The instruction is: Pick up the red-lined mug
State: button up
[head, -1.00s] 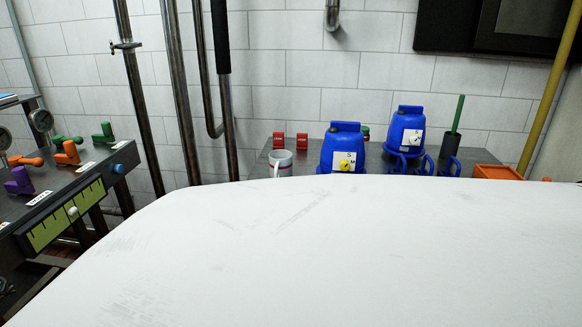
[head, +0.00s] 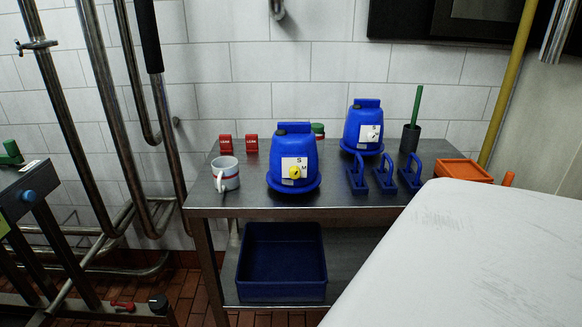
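A white mug (head: 227,174) with reddish markings on its outside stands upright near the left end of a steel table. Its handle points to the left and front. I cannot make out the colour of its inside clearly. My gripper is not in view.
On the steel table (head: 340,205) stand two blue domed containers (head: 292,160) (head: 363,127), red blocks (head: 252,143), several blue handles (head: 383,174), a dark cup with a green stick (head: 411,138) and an orange bin (head: 464,170). A blue bin (head: 282,280) sits on the lower shelf. A large white surface (head: 470,260) fills the lower right. Pipes (head: 105,110) rise at left.

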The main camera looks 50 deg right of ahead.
aim_at(226, 170)
jog(key=z, duration=1.1)
